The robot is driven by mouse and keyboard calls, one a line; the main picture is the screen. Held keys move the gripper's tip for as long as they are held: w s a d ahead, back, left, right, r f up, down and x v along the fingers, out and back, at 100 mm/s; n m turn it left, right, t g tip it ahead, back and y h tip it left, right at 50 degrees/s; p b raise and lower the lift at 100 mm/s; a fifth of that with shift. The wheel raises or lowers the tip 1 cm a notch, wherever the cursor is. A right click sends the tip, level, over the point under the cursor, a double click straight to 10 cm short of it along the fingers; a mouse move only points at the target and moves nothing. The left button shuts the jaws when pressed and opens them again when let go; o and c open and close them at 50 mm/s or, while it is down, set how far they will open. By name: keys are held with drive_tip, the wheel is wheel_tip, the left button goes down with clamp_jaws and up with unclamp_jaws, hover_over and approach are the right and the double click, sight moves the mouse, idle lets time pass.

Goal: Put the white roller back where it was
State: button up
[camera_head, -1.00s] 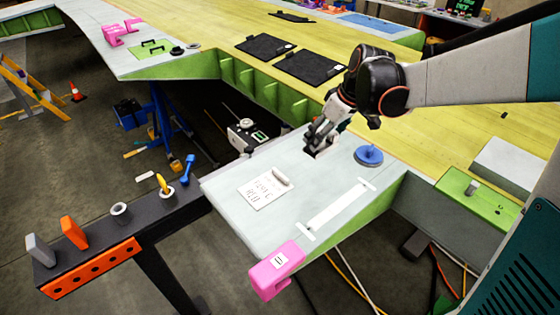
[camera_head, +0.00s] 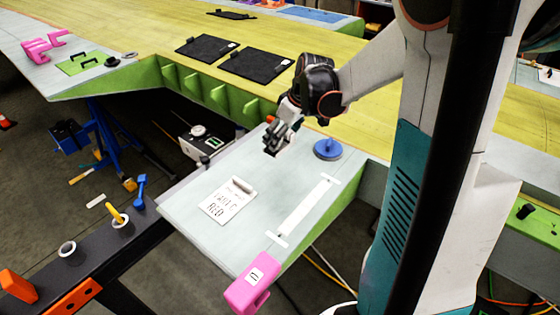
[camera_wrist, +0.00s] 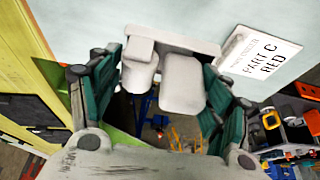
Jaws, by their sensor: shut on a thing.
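My gripper (camera_head: 276,140) is over the pale panel (camera_head: 190,215), near its far edge, left of the blue disc. In the wrist view, my gripper (camera_wrist: 162,88) is shut on the white roller (camera_wrist: 184,84), a white piece with rounded blocks under a straight bar (camera_wrist: 185,42). The roller sits between the green finger pads. In the head view the roller is mostly hidden by the fingers. Whether it touches the panel cannot be told. A white card reading PART C RED (camera_head: 226,206) lies on the panel and also shows in the wrist view (camera_wrist: 262,52).
A blue disc with a knob (camera_head: 328,149) stands right of my gripper. A white strip with end bars (camera_head: 305,208) lies along the panel. A pink clamp (camera_head: 248,286) grips the near corner. A dark beam (camera_head: 98,254) with tools stands left. Black pads (camera_head: 255,63) lie behind.

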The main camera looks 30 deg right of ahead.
sight(287, 147)
wheel_tip(287, 147, down, 10)
drive_tip(key=shift+r+b, duration=0.1)
drive_tip(key=shift+b, duration=0.5)
drive_tip(key=shift+f, duration=0.2)
drive_tip(key=o, duration=1)
drive_tip(key=shift+r, duration=0.15)
drive_tip(key=p+v, duration=0.1)
drive_tip(key=v, duration=1.1)
drive_tip(key=shift+p, duration=0.35)
drive_tip(key=shift+a, duration=0.15)
